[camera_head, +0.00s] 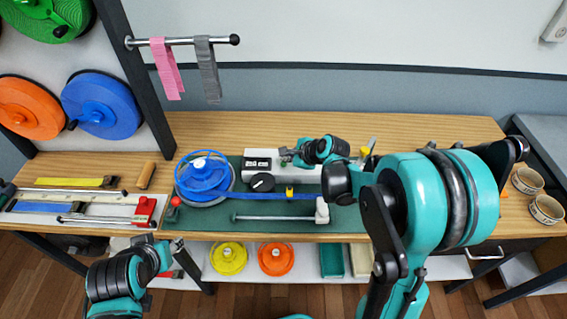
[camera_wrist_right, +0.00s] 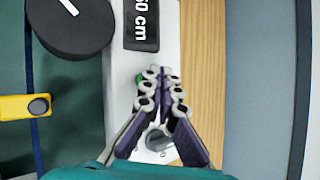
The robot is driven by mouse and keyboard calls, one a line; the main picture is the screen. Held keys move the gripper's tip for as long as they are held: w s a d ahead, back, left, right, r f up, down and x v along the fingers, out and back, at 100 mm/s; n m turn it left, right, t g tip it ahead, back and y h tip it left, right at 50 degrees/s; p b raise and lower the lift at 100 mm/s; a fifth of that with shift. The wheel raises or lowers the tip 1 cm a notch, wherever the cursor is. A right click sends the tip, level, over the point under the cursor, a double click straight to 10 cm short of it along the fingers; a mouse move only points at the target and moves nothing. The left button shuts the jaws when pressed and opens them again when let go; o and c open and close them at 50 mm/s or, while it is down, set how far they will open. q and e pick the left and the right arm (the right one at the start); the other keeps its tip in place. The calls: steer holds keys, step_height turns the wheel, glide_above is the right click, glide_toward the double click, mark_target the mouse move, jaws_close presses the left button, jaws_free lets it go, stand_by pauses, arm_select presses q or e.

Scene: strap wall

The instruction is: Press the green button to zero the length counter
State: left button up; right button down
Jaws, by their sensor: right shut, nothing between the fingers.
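The length counter is a white box (camera_head: 262,154) on the green mat, with a dark display (camera_head: 257,164) and a round black knob (camera_head: 262,182). In the right wrist view its display (camera_wrist_right: 141,24) ends in "50 cm". The green button (camera_wrist_right: 138,79) shows there only as a sliver at the left of my fingertips, which hide the rest. My right gripper (camera_head: 287,157) is shut and empty, right of the display; its fingers (camera_wrist_right: 162,80) lie over the button area. I cannot tell whether they touch it. My left gripper (camera_head: 146,241) is low at the bench's front edge, its jaws unclear.
A blue strap reel (camera_head: 203,178) stands left of the counter, with its blue strap running right through a yellow clip (camera_head: 290,192). A metal rod (camera_head: 272,217) lies in front. Rulers and a red-ended tool (camera_head: 145,210) lie at left.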

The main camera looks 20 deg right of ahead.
mark_target(285, 164)
steer(key=shift+f, duration=0.15)
steer(key=shift+f+b, duration=0.25)
steer(key=shift+b, duration=0.15)
steer(key=shift+f+b, duration=0.5)
steer(key=shift+f, duration=0.05)
stand_by(0.7)
steer(key=shift+r, duration=0.2)
steer(key=shift+r+p, duration=0.75)
steer(key=shift+r, duration=0.05)
step_height(285, 164, up, 5)
steer(key=p, duration=0.4)
stand_by(0.4)
